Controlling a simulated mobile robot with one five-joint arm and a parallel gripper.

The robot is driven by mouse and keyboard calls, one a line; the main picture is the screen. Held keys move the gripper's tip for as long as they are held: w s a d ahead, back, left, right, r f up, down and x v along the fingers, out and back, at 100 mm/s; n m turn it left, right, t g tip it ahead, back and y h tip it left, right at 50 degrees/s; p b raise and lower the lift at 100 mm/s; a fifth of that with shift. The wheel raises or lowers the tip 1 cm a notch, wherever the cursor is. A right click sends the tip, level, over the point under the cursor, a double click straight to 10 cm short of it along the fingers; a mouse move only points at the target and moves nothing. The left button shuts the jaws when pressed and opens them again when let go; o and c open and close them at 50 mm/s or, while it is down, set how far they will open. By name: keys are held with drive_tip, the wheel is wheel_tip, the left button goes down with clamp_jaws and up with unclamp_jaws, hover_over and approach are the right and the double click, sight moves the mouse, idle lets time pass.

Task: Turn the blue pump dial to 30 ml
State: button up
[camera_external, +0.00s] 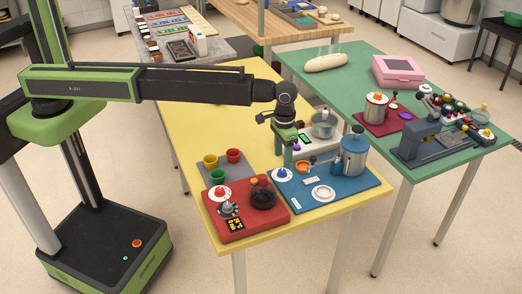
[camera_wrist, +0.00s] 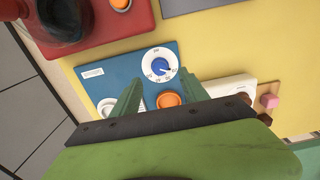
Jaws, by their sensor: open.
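The blue pump dial (camera_external: 282,174) sits on the blue board (camera_external: 345,205), at its left back corner. In the wrist view the dial (camera_wrist: 160,62) is a blue knob on a white round face with dark marks, too small to read surely. My gripper (camera_external: 287,158) points down just above the dial. In the wrist view my gripper (camera_wrist: 163,84) has its two green fingers apart with nothing between them. The dial lies just beyond the fingertips, and they do not appear to touch it.
A red board (camera_external: 275,221) with a dark bowl (camera_external: 263,199) lies to the left. A white scale-like device (camera_external: 302,148) is behind.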

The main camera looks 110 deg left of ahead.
sight(282, 170)
wheel_tip(282, 170, down, 6)
drive_tip(key=b, duration=0.4)
drive_tip(key=shift+r, duration=0.1)
clamp_jaws()
